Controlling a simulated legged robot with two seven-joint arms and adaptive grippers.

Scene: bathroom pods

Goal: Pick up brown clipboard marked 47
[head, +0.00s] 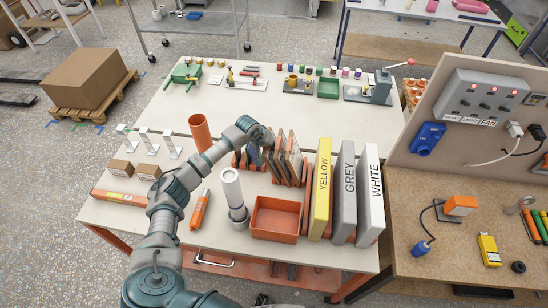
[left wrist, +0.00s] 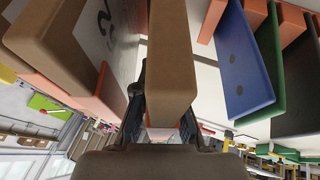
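Several clipboards (head: 293,160) stand upright in an orange slotted rack in the middle of the table. My left gripper (head: 262,143) is at the left part of this row. In the left wrist view, a brown board (left wrist: 172,60) stands edge-on between the dark fingers of my left gripper (left wrist: 165,115). Whether the fingers press on it I cannot tell. Another brown board (left wrist: 50,35) is to its left, beside a white sheet with part of a dark number. A blue board (left wrist: 243,65) is to its right. I cannot read 47 on any board. My right gripper is not in view.
Yellow, grey and white binders (head: 345,195) stand right of the rack. An orange bin (head: 275,219), a white cylinder (head: 233,190) and an orange tube (head: 199,130) stand near my arm.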

